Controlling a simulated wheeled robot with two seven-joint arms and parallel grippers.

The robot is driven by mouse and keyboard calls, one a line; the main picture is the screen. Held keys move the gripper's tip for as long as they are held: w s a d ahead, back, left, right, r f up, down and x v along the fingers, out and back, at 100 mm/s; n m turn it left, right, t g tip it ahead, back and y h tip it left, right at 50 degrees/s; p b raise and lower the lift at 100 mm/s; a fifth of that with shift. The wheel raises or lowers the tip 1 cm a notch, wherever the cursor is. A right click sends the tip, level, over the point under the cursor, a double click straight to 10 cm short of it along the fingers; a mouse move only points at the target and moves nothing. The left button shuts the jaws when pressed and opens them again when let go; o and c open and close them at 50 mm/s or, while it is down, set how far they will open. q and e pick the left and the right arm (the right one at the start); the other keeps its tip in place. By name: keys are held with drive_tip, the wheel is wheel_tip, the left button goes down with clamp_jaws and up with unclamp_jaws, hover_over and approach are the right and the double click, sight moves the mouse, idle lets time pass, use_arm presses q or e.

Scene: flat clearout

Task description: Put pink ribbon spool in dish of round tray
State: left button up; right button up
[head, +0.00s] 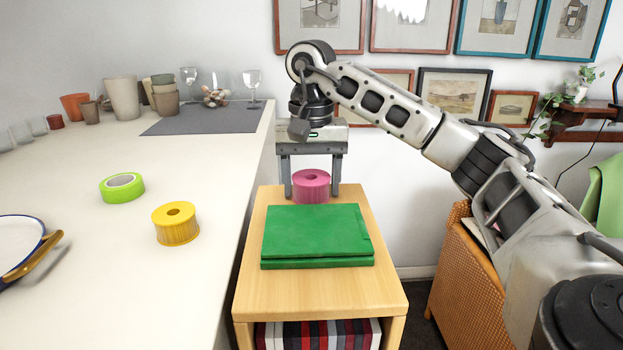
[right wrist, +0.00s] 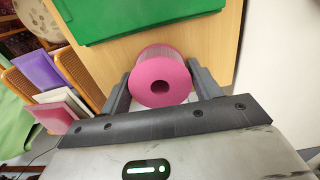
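The pink ribbon spool (head: 311,187) stands upright at the far end of a small wooden table, just behind a green book. My right gripper (head: 313,192) points down over it, one finger on each side, with what look like narrow gaps. In the right wrist view, the pink spool (right wrist: 162,82) sits between the two fingers of the right gripper (right wrist: 160,88), its hole facing the camera. The round tray (head: 22,242), pale with a blue rim and a gold handle, is cut off at the left edge; its dish is not clearly visible. My left gripper is not in view.
A green book (head: 315,235) lies on the wooden table (head: 320,295). On the white counter (head: 110,270) are a yellow ribbon spool (head: 175,225) and a green tape roll (head: 121,188). Cups and glasses stand at the back. A wicker basket (head: 463,280) stands at the right.

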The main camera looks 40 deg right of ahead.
drive_tip(key=shift+o, duration=1.2)
